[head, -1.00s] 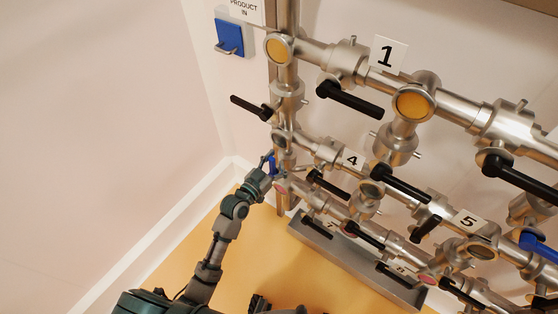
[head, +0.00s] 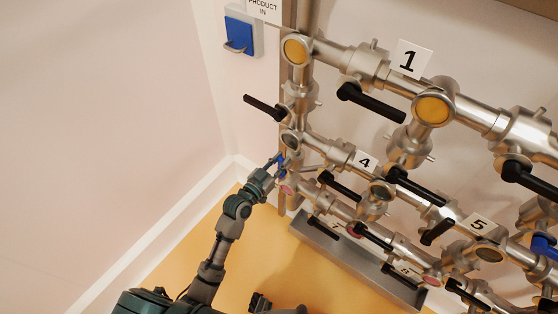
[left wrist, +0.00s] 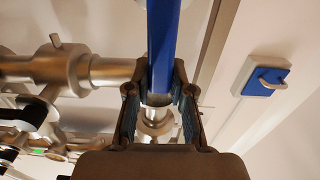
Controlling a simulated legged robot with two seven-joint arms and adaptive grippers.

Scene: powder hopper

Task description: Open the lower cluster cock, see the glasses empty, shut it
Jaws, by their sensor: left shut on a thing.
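My left gripper (head: 276,164) is at the lower left end of the pipework, shut on a blue cock handle (head: 281,160). In the left wrist view the blue handle (left wrist: 163,45) runs straight up the picture between the two fingers (left wrist: 159,88), with a steel fitting behind it. Its cock body is mostly hidden by the gripper. The upper sight glasses, one at the top left (head: 297,50) and one beside label 1 (head: 432,109), are amber. A glass above my gripper (head: 291,140) looks dark grey. A lower glass (head: 288,189) looks pinkish.
Several black-handled cocks, such as one near label 4 (head: 415,187), stick out from the pipes. Another blue handle (head: 543,248) is at the right edge. A grey tray (head: 345,262) lies below the pipes. A blue wall box (head: 240,35) hangs upper left. The left wall is bare.

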